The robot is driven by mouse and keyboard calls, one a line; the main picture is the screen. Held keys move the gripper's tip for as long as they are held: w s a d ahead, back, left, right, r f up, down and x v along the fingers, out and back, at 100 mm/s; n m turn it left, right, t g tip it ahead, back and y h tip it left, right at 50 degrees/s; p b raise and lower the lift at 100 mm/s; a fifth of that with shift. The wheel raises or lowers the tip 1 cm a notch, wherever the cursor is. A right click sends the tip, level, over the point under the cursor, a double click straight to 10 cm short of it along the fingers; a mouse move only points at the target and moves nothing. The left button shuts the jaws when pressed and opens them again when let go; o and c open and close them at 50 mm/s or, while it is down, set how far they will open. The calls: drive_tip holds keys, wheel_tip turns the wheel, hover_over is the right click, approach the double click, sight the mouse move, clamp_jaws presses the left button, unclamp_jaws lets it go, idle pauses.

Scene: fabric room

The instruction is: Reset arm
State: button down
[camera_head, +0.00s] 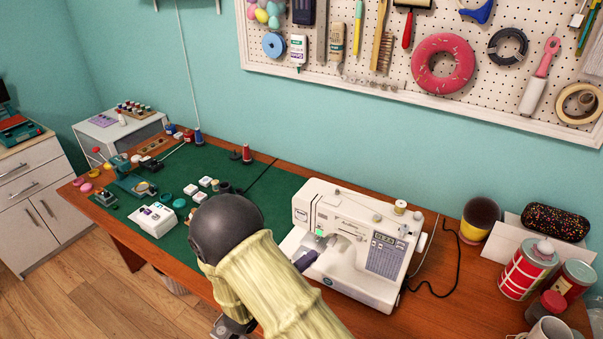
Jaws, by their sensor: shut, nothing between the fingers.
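My arm, in a cream ribbed sleeve with a dark round joint, rises from the bottom edge in the head view, in front of the sewing table (465,292). A grey metal part of my arm shows at the bottom edge, left of the sleeve. I cannot make out my gripper's fingers. My arm hides part of the green mat (268,192) and the table's front edge. The joint appears in front of the mat, left of the white sewing machine (345,218); I cannot tell how far apart they are.
Small boxes, spools and tools lie on the mat's left part, including a white box (153,220). Red-and-white cans (527,268), a mug (548,330) and a dark speckled case (556,222) crowd the right. A black cable (457,262) lies beside the machine. A pegboard (345,75) hangs behind.

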drive_tip(key=shift+w, duration=0.1)
drive_tip(key=w+d+r+m+g+y+p, duration=0.25)
drive_tip(key=w+r+m+y, duration=0.25)
drive_tip(key=y, duration=0.6)
drive_tip(key=s+d+r+m+g+y, duration=0.1)
drive_tip(key=s+d+r+m+g, duration=0.1)
drive_tip(key=s, duration=0.7)
drive_tip(key=s+d+r+m+g+y, duration=0.1)
drive_tip(key=s+d+r+g, duration=0.2)
drive_tip(key=s, duration=0.7)
drive_tip(key=d+g+p, duration=0.1)
drive_tip(key=d+g, duration=0.1)
drive_tip(key=d, duration=0.2)
drive_tip(key=shift+d+r+m, duration=0.2)
drive_tip(key=shift+d+m, duration=0.1)
drive_tip(key=shift+m, duration=0.1)
drive_tip(key=shift+g, duration=0.25)
